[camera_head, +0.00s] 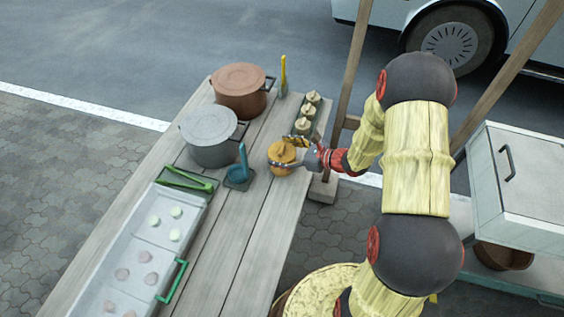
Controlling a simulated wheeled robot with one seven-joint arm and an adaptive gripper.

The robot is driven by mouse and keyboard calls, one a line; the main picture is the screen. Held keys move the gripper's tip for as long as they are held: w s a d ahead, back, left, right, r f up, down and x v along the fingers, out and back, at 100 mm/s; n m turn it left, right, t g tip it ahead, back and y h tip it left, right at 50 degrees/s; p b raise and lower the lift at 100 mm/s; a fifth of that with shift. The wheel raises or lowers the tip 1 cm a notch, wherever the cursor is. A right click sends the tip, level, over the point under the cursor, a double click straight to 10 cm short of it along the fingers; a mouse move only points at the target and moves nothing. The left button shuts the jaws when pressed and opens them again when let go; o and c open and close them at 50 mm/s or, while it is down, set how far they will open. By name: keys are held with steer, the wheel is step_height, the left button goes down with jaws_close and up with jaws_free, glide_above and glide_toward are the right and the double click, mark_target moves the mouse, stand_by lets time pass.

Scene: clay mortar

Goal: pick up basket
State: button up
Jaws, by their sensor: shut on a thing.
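A small, round orange lidded container (281,153) with a knob on top is at the right edge of the wooden table (232,239). It may be the basket; its weave is too small to tell. My gripper (291,157) reaches it from the right and is shut on it, with the fingers at its side. Whether the container touches the table or is slightly raised cannot be told. A brown, open round vessel (505,257), also basket-like, stands on a low shelf at the far right, away from my gripper.
Several small lidded jars (307,112) stand just behind the container. A wooden post (352,70) rises behind.

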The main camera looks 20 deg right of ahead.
steer(key=c, duration=1)
